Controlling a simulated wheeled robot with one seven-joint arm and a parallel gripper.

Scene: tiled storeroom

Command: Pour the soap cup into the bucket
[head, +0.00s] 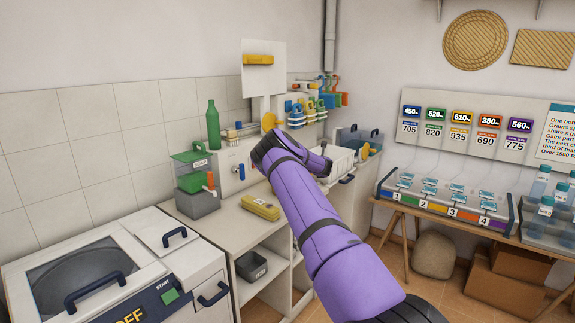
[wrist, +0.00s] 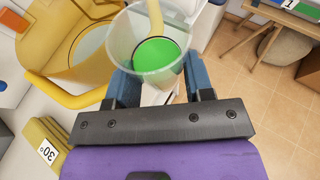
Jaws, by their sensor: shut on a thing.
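In the wrist view my gripper (wrist: 162,76) is shut on a clear cup (wrist: 122,40), one finger on each side. Green soap (wrist: 157,54) shows inside the cup. A yellow, round-mouthed vessel, which looks like the bucket (wrist: 45,35), is just left of the cup. Its rim or handle curves towards my left finger; I cannot tell whether it touches. A pale yellow bar shows at the top of the cup. In the head view my purple arm reaches to the counter and hides the gripper and cup.
A yellow box (head: 260,207) lies on the counter (head: 215,228), left of my arm. A green bottle (head: 213,125) and a green-and-grey dispenser (head: 195,180) stand behind it. A washer-like machine (head: 120,270) fills the front left.

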